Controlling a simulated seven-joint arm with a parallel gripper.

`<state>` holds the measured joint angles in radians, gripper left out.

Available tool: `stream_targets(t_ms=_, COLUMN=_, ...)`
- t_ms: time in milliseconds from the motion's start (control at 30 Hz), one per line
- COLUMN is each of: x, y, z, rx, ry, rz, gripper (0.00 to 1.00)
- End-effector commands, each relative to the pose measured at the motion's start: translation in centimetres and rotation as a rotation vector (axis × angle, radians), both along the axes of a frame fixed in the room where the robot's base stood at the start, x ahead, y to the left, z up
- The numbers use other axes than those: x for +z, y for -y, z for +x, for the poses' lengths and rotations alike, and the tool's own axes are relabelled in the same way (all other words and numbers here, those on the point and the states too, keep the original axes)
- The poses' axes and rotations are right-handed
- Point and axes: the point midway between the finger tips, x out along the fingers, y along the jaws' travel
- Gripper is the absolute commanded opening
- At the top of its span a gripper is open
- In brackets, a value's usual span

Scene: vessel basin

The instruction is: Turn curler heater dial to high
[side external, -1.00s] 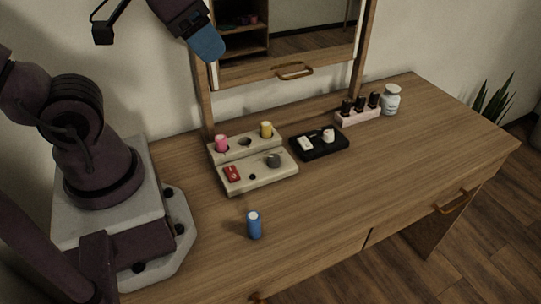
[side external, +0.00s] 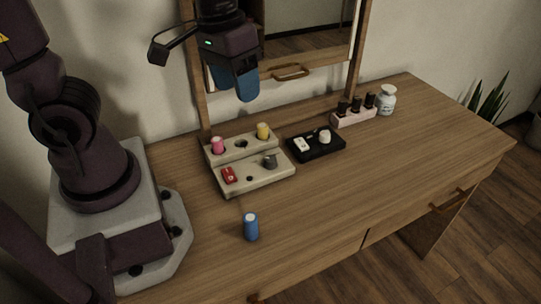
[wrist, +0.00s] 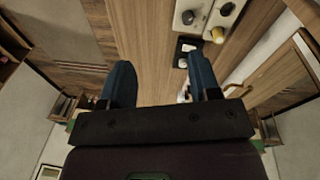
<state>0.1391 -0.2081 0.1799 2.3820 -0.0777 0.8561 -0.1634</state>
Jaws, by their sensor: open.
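The curler heater (side external: 243,181) is a beige stepped block on the table, left of centre in the side view. Its grey dial (side external: 270,161) sits on the lower front step, with a red switch (side external: 228,175) to its left. A pink curler (side external: 218,146) and a yellow curler (side external: 263,131) stand in the upper step, with an empty hole between them. My gripper (side external: 246,90) is open and empty, blue fingers pointing down, well above the heater's back. In the wrist view, the heater's dial (wrist: 188,17) shows at the top, beyond my spread fingers (wrist: 162,80).
A blue curler (side external: 251,228) stands on the table in front of the heater. A black tray (side external: 316,154) with small white items lies to its right. A pink rack (side external: 353,117) of dark bottles and a white jar (side external: 386,100) stand farther right. The mirror (side external: 310,35) rises behind. The table's right front is clear.

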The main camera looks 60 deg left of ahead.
Motion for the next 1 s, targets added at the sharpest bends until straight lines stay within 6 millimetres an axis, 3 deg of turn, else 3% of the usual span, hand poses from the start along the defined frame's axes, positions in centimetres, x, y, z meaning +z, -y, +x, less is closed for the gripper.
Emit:
stream_targets(t_ms=33, x=-1.6, y=-0.2, z=0.9, rx=0.090, ry=-0.059, rz=-0.010, gripper=0.57)
stream_targets(t_ms=333, x=-9.9, y=-3.0, z=5.4, rx=0.820, ry=-0.237, rz=0.034, gripper=0.57)
stream_targets(t_ms=433, x=-11.6, y=-4.3, z=6.8, rx=1.089, ry=-0.227, rz=0.053, gripper=0.57)
stream_targets(t_ms=533, x=-11.8, y=-5.2, z=8.0, rx=1.295, ry=-0.189, rz=0.032, gripper=0.57)
stream_targets(t_ms=800, x=-11.7, y=-5.2, z=8.8, rx=1.519, ry=-0.159, rz=-0.013, gripper=0.57)
stream_targets(t_ms=1000, x=-14.3, y=-5.2, z=8.7, rx=1.524, ry=-0.165, rz=-0.008, gripper=0.57)
